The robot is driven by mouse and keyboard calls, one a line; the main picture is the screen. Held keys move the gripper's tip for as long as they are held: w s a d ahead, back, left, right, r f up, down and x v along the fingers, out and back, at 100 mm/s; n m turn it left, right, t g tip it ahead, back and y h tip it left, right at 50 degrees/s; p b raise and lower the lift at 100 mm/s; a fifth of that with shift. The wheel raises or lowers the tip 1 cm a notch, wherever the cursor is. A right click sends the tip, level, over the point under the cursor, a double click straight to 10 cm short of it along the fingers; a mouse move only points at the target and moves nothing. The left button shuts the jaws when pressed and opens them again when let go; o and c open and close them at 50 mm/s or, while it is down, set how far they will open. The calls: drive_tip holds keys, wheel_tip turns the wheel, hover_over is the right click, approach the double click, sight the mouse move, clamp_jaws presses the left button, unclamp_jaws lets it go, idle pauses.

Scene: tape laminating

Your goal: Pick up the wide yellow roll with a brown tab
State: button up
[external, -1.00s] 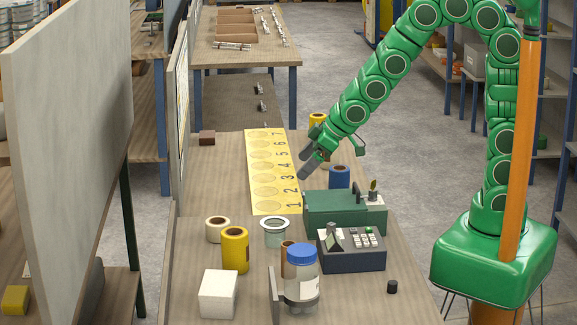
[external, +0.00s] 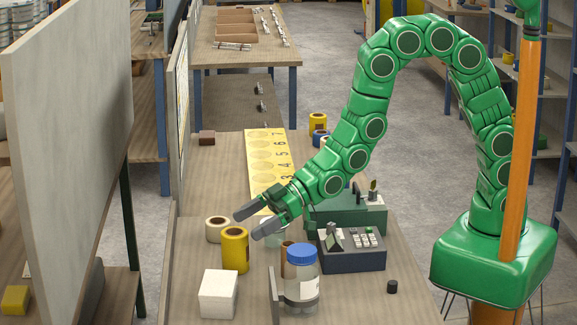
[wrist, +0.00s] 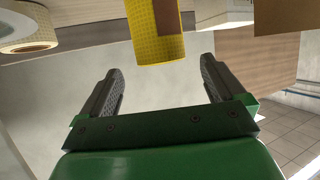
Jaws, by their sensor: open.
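A yellow roll (external: 235,252) stands upright on the front table, just left of and below my gripper. In the wrist view the yellow roll (wrist: 145,35) lies ahead, above the gap between my fingers, with a brown tab (wrist: 167,14) on its side. My gripper (external: 248,223) is open and empty, with its fingers pointing left toward the roll. Both fingers also show in the wrist view (wrist: 160,75), apart, with nothing between them.
A cream roll (external: 215,222) stands behind and left of the yellow roll. A white box (external: 218,295) and a blue-lidded jar (external: 301,280) are in front. A green case (external: 345,220) and a dark keypad device (external: 358,252) are to the right. A numbered yellow strip (external: 262,165) lies behind.

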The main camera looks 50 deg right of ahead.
sight(228, 240)
drive_tip(key=shift+x, duration=2)
drive_tip(key=shift+f+x, duration=0.2)
drive_tip(key=shift+x, duration=1.55)
drive_tip(key=shift+s, duration=0.15)
drive_tip(key=c, duration=1.1)
